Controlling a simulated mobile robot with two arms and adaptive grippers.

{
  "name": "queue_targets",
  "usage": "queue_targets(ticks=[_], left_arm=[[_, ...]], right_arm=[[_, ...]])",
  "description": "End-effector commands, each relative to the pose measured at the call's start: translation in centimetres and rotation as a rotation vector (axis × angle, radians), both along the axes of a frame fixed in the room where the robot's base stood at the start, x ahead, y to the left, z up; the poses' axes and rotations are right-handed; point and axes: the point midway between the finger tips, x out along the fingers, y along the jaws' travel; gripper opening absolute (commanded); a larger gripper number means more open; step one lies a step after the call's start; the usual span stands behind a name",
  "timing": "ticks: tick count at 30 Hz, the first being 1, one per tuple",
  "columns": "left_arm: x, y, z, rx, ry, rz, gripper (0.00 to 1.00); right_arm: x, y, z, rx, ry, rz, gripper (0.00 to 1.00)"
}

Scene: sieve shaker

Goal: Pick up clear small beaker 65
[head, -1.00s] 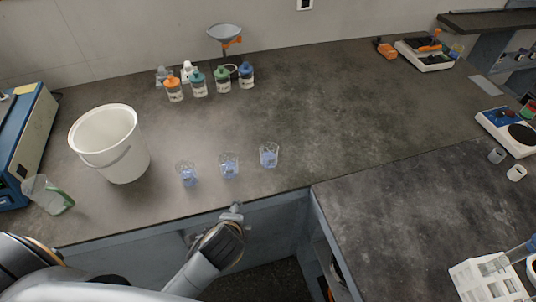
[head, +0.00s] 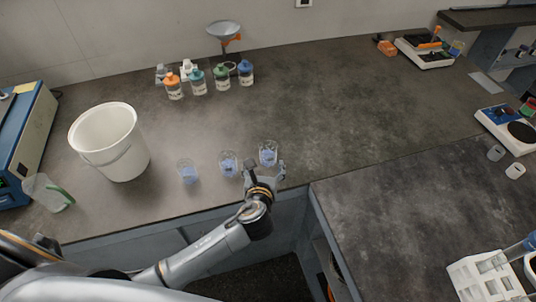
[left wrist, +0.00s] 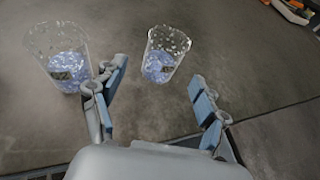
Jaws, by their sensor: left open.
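Three small clear beakers with bluish contents stand in a row near the bench's front edge: a left one (head: 187,171), a middle one (head: 229,163) and a right one (head: 268,152). I cannot read which is number 65. My left gripper (head: 265,170) is open and empty, just in front of the right beaker. In the left wrist view the right beaker (left wrist: 162,55) stands upright beyond the open fingers (left wrist: 160,95), not between them. The middle beaker (left wrist: 62,58) is left of the left finger there. My right gripper is not in view.
Several capped bottles (head: 197,82) and a funnel on a stand (head: 224,31) are at the back. The bench right of the beakers is clear.

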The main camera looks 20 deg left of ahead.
Motion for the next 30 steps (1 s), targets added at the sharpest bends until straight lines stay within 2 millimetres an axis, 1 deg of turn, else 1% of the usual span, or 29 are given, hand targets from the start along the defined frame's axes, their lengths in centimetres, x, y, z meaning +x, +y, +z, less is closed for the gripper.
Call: queue_targets(ticks=[1,3,10,15,18,21,27,28,29,30], left_arm=[[0.8,0.1,-0.3,-0.001,0.0,0.0,0.73],[1.5,0.2,-0.6,-0.003,0.0,0.0,0.73],[2.9,0.5,-1.4,-0.003,0.001,0.001,0.73],[5.0,0.7,-2.9,-0.004,0.001,0.002,0.73],[6.1,1.0,-3.3,-0.003,0.0,0.001,0.73],[6.5,1.0,-3.5,-0.005,0.001,0.0,0.73],[6.6,1.1,-3.6,-0.005,0.001,0.0,0.73],[6.6,1.1,-3.6,-0.005,0.002,0.0,0.69],[6.6,1.1,-3.6,-0.005,0.002,0.0,0.63],[6.5,1.1,-3.6,-0.005,0.002,0.0,0.55]], right_arm=[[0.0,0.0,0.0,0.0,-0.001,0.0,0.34],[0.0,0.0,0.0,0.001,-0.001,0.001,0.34],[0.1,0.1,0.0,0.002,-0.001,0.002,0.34],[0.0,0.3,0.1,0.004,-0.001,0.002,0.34],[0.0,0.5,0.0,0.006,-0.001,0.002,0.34],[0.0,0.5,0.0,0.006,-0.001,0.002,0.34],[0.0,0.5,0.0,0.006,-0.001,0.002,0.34],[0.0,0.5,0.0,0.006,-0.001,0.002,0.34],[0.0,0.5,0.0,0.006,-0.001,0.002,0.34],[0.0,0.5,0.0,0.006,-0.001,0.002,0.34]])
